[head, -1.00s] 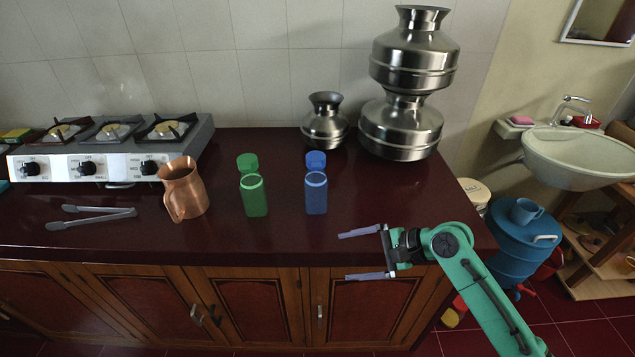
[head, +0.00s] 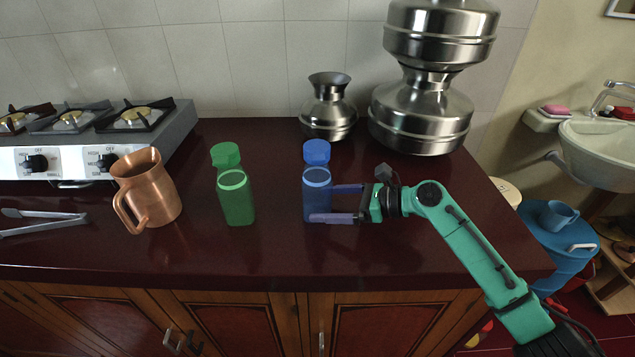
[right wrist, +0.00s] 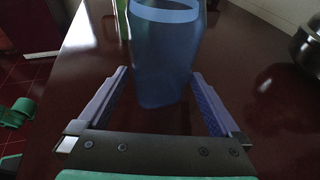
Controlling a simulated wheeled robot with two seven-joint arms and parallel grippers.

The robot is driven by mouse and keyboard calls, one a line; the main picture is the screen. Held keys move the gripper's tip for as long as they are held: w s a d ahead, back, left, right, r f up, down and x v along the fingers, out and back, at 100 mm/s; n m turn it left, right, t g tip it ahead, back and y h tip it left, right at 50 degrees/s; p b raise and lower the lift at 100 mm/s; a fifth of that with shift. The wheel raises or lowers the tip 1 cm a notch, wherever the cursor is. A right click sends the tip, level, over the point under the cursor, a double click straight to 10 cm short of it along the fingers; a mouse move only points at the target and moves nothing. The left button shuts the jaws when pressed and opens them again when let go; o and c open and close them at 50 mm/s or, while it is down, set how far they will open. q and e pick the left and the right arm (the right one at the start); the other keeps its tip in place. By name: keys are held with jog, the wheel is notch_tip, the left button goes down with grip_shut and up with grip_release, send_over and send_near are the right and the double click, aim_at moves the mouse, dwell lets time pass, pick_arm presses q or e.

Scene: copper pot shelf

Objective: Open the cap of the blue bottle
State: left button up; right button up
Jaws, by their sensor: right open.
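The blue bottle (head: 317,204) stands upright on the dark red counter. Its round rim shows. My right gripper (head: 328,204) is open and comes from the right at the bottle's body, below the rim. In the right wrist view the bottle (right wrist: 166,50) stands between the spread fingertips of the gripper (right wrist: 160,74), with space around its lower part. I see no grip on it.
A green bottle (head: 236,203) with a green cap (head: 226,155) and a copper jug (head: 148,192) stand to the left. A small steel pot (head: 329,108) and stacked large pots (head: 422,112) stand behind. The counter (head: 270,248) is clear in front.

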jog(key=shift+a, duration=0.65)
jog(key=shift+w+f, duration=0.1)
jog(key=shift+f, duration=0.05)
jog(key=c, duration=0.5)
